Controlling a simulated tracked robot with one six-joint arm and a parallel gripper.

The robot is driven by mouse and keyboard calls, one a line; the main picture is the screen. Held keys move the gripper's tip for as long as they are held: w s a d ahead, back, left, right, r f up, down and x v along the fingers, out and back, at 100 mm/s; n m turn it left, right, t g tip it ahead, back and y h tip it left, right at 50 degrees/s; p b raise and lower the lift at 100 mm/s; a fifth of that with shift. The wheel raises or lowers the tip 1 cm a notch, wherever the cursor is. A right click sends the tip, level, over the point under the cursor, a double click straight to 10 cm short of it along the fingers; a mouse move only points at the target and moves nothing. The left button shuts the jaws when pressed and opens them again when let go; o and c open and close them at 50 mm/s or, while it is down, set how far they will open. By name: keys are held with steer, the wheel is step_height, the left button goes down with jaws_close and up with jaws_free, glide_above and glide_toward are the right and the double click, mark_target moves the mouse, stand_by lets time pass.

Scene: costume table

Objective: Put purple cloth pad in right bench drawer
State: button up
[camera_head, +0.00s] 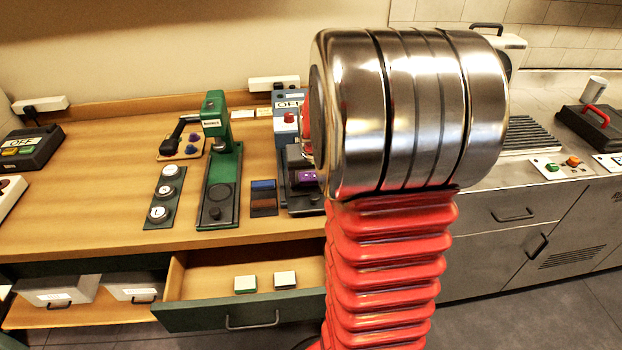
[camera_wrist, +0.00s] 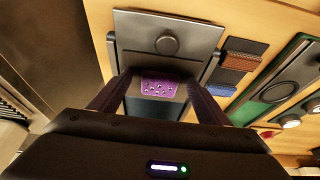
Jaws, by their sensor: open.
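The purple cloth pad (camera_wrist: 159,87) lies on a dark device with a round black knob (camera_wrist: 167,44). In the head view the purple pad (camera_head: 306,177) shows just left of my arm, which hides part of the device. My gripper (camera_wrist: 158,79) is open, with one finger on each side of the pad in the wrist view. I cannot tell whether the fingers touch it. The bench drawer (camera_head: 225,315) below is pulled open. Two pale-topped blocks (camera_head: 245,284) (camera_head: 285,280) lie in it.
Brown and blue pads sit on a dark holder (camera_head: 263,211) beside the device. A green press (camera_head: 218,180) and a plate of round buttons (camera_head: 162,202) stand further left. A metal counter (camera_head: 500,200) is at right. The drawer floor has bare room.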

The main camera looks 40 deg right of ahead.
steer(key=shift+c, duration=0.6)
steer(key=c, duration=1.1)
step_height(320, 180, up, 10)
stand_by(0.7)
